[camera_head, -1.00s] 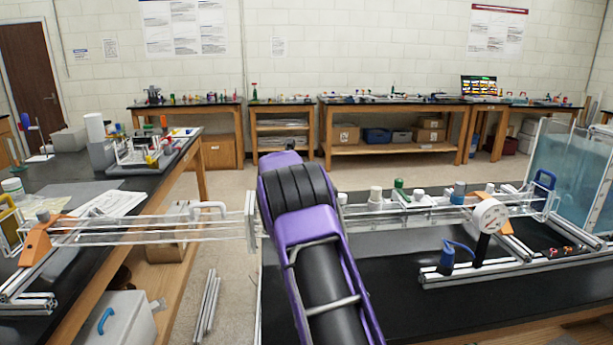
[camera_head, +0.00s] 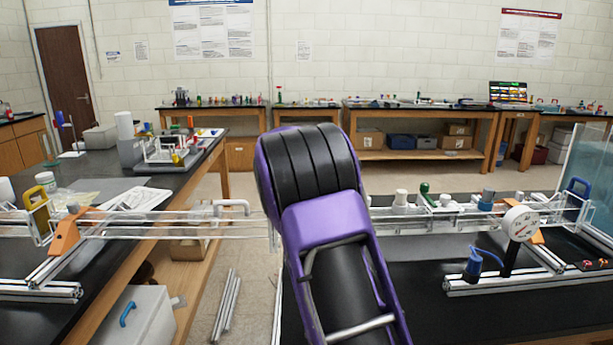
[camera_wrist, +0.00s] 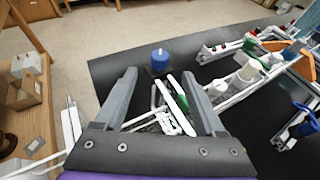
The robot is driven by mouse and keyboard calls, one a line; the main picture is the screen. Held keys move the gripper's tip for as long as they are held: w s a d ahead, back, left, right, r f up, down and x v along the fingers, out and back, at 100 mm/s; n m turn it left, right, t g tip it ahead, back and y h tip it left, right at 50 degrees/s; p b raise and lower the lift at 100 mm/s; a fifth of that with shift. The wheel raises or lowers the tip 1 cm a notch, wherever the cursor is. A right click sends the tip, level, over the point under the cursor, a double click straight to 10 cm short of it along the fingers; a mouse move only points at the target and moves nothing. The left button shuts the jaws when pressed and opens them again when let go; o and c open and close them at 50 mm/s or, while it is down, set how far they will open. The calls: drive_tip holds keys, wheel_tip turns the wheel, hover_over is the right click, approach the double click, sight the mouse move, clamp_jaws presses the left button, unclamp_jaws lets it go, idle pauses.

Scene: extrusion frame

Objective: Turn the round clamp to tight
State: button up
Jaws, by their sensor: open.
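My gripper (camera_wrist: 159,76) is open in the wrist view, its two grey fingers apart over the black table with nothing clearly held. A blue round-topped piece on a dark base (camera_wrist: 160,58) stands just beyond the fingertips. A white and green framed piece (camera_wrist: 175,100) shows between the fingers, below it. I cannot tell which round fitting is the clamp, or whether it is loose or tight. In the head view my purple arm fills the middle and my gripper is hidden. Round white caps (camera_head: 401,197) and a blue cap (camera_head: 487,199) sit along the clear rail (camera_head: 440,222).
A white round dial (camera_head: 520,223) and a blue fitting (camera_head: 474,262) stand at the right, near a water tank (camera_head: 592,185). An orange bracket (camera_head: 64,236) holds the rail's left end. The black table (camera_head: 430,300) has bare room in front of the rail.

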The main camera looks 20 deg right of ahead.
drive_tip(key=v, duration=0.7)
